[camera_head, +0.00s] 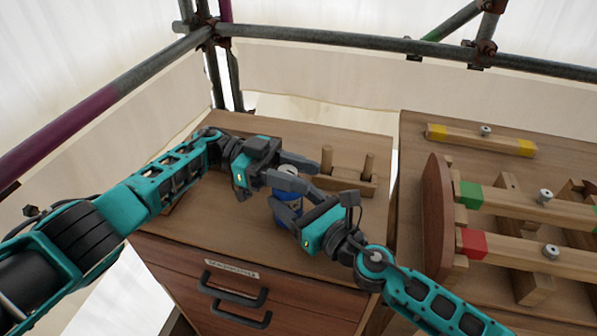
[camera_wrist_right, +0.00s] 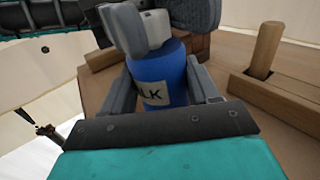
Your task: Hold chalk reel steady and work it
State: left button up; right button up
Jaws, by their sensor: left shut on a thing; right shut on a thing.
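The chalk reel (camera_head: 288,216) is a blue canister standing on the wooden cabinet top. The right wrist view shows it close up (camera_wrist_right: 170,70), with a pale label reading "LK" and a light grey top part (camera_wrist_right: 157,27). My right gripper (camera_head: 282,196) is shut around the blue body, one finger on each side. My left gripper (camera_head: 308,176) comes in from the left and is shut at the reel's top. Its dark fingers flank the grey part in the right wrist view. The grippers hide much of the reel, so the exact grip of the left one is partly hidden.
A wooden holder with two upright pegs (camera_head: 345,182) stands just right of the reel. The cabinet front has dark drawer handles (camera_head: 236,290). A second table at right bears timber pieces with yellow, green (camera_head: 470,195) and red ends. Scaffold poles (camera_head: 330,37) run behind.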

pick_arm(q)
jog(key=shift+f, duration=0.15)
jog(key=o, duration=1)
notch_tip(320, 180, up, 10)
